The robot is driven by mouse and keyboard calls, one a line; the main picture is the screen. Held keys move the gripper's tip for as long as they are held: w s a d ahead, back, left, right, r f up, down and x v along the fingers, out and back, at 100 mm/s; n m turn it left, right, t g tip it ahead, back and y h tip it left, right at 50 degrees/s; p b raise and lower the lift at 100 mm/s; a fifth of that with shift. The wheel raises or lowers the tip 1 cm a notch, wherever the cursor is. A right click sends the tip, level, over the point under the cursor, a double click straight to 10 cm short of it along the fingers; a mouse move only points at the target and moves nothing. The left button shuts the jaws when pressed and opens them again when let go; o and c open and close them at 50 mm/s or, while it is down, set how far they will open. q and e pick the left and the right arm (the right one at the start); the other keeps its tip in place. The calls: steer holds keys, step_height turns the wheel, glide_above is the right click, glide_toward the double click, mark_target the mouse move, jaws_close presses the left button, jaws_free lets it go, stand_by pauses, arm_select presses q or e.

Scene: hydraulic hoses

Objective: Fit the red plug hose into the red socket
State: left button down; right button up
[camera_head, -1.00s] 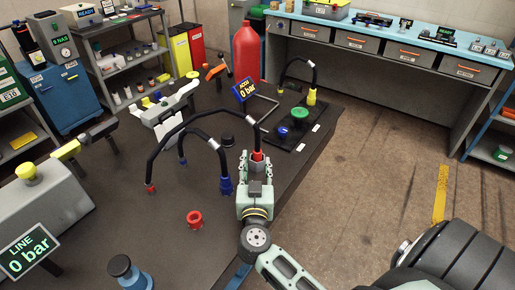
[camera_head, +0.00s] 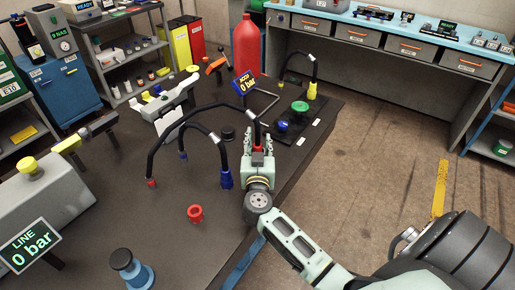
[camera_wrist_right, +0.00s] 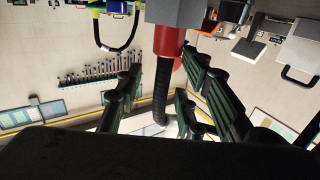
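The black hose (camera_head: 187,115) arches over the bench, one red end (camera_head: 151,182) low at the left. Its other red end (camera_head: 257,149) is at my right gripper (camera_head: 258,146). In the right wrist view the fingers (camera_wrist_right: 160,100) stand apart on both sides of the black hose (camera_wrist_right: 161,85), with gaps beside it. A red fitting (camera_wrist_right: 168,40) there meets a grey block (camera_wrist_right: 178,11); I cannot tell how deep it sits. A red ring-shaped fitting (camera_head: 195,213) stands on the bench; I cannot tell whether it is the socket. My left gripper is not in view.
A blue-ended hose (camera_head: 226,179) stands left of my right gripper. A dark plate with a green knob (camera_head: 299,106) and a blue knob (camera_head: 283,126) lies beyond it. The floor (camera_head: 380,160) at right is clear.

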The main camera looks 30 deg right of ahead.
jaws_close()
stand_by(0.3)
steer(key=shift+w+d+r, duration=0.1)
steer(key=shift+r, duration=0.4)
steer(key=s+d+r+p, duration=0.3)
steer(key=s+d+r, duration=0.1)
steer(key=s+r, duration=0.6)
steer(key=shift+s+d+p, duration=0.3)
steer(key=shift+s+d, duration=0.05)
steer(key=shift+s, duration=0.05)
steer(key=shift+p, duration=0.75)
